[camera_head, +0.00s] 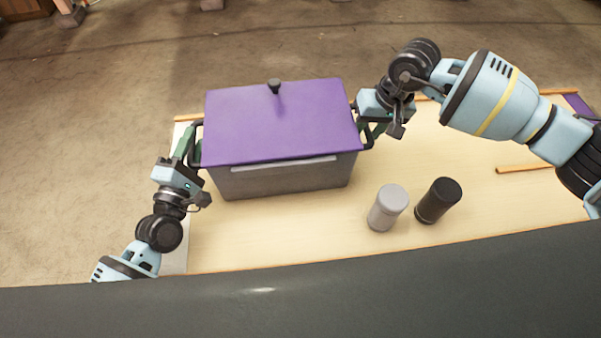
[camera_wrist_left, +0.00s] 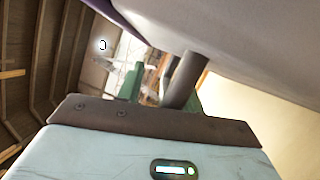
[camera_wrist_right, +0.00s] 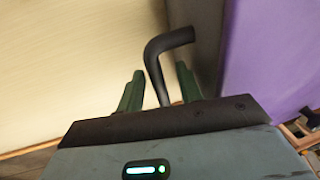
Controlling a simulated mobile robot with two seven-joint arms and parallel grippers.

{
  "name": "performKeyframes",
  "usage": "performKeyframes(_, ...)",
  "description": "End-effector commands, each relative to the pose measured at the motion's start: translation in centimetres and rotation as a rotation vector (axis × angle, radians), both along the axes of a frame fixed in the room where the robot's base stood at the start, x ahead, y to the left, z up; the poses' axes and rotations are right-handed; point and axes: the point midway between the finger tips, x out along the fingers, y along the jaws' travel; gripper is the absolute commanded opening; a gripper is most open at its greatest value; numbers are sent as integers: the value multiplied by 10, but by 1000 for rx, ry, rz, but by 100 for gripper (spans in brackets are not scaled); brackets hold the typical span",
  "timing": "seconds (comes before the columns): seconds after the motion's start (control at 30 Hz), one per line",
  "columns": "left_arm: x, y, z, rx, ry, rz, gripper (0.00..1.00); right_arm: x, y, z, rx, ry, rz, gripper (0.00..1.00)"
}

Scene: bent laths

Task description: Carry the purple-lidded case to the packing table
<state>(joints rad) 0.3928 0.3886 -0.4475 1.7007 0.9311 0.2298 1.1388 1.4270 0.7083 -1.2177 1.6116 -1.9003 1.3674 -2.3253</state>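The grey case with a flat purple lid (camera_head: 282,120) and a black knob (camera_head: 274,86) appears to rest on the left part of a pale wooden table (camera_head: 480,215). My left gripper (camera_head: 186,145) is at the case's left handle; in the left wrist view its green fingers stand apart with the dark handle bar (camera_wrist_left: 186,78) between them, nearer one finger. My right gripper (camera_head: 371,132) is at the right handle; in the right wrist view its fingers stand apart around the bent black handle (camera_wrist_right: 157,72), with gaps visible. I cannot tell which table is the packing table.
A light grey canister (camera_head: 388,207) and a black canister (camera_head: 438,200) stand right of the case, near the table's front. A wooden strip (camera_head: 524,168) lies at the right, and a purple patch (camera_head: 580,104) is at the far right corner. Bare floor lies beyond.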

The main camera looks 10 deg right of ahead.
Motion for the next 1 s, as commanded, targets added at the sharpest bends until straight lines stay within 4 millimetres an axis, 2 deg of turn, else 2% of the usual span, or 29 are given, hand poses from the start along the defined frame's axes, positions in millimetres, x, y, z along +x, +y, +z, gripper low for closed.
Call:
performKeyframes(0.17, -2, 1, -1, 0, 1, 0, 36, 0, 0, 0, -1, 0, -1, 36)
performKeyframes(0.27, -10, 4, -3, 1, 3, 1, 36, 0, -1, 0, -1, 0, -1, 36)
performKeyframes(0.7, -86, 30, -17, 2, 3, -1, 36, 0, 0, 0, -1, 0, -1, 36)
performKeyframes(0.83, -101, 36, -20, 2, 2, 0, 36, 0, 0, 0, -1, 0, -1, 36)
performKeyframes(1.0, -111, 39, -21, 0, 1, 0, 36, 0, 0, 0, -1, 0, -1, 36)
